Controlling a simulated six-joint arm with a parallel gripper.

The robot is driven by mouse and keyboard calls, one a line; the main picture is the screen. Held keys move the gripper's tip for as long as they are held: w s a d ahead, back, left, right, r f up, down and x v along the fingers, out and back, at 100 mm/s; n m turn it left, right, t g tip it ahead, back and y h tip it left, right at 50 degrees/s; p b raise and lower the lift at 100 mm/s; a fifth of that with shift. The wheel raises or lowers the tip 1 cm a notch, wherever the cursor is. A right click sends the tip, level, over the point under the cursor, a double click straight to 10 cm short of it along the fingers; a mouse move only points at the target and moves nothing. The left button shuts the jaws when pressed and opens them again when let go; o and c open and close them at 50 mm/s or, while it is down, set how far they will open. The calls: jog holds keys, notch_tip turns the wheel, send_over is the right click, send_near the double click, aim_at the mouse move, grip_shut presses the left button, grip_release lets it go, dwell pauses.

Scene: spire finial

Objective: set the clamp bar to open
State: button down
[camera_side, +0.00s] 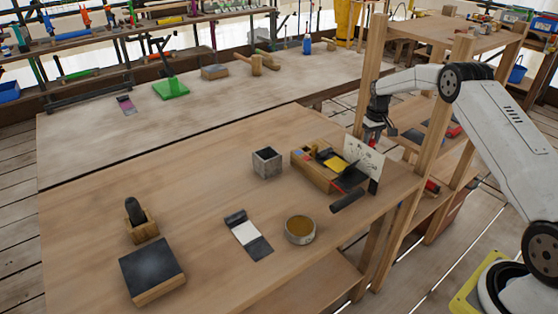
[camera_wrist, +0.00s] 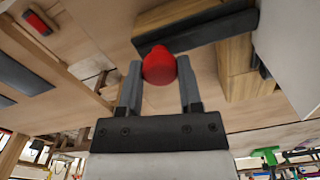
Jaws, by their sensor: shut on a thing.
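In the wrist view a dark clamp bar (camera_wrist: 200,29) lies along a wooden block (camera_wrist: 236,70) and has a red knob (camera_wrist: 159,66) at its near end. My gripper (camera_wrist: 158,78) has its two grey fingers on either side of the knob and is shut on it. In the side view my gripper (camera_side: 373,134) is just behind the white upright card (camera_side: 364,157), which hides the knob. The wooden fixture (camera_side: 309,172) stands there with yellow and black parts on top. The bar's exact angle is hard to tell from the side.
A grey open box (camera_side: 267,163), a round tin (camera_side: 300,230) and a black roller (camera_side: 347,201) stand near the fixture. A wooden post (camera_side: 368,70) rises close to my arm. A dark-topped block (camera_side: 152,268) sits front left. The table's left middle is clear.

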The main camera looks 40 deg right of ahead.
jog(key=shift+d, duration=0.3)
jog(key=shift+c, duration=1.3)
grip_release()
jog(key=shift+a, duration=0.1)
jog(key=shift+r, duration=3.95)
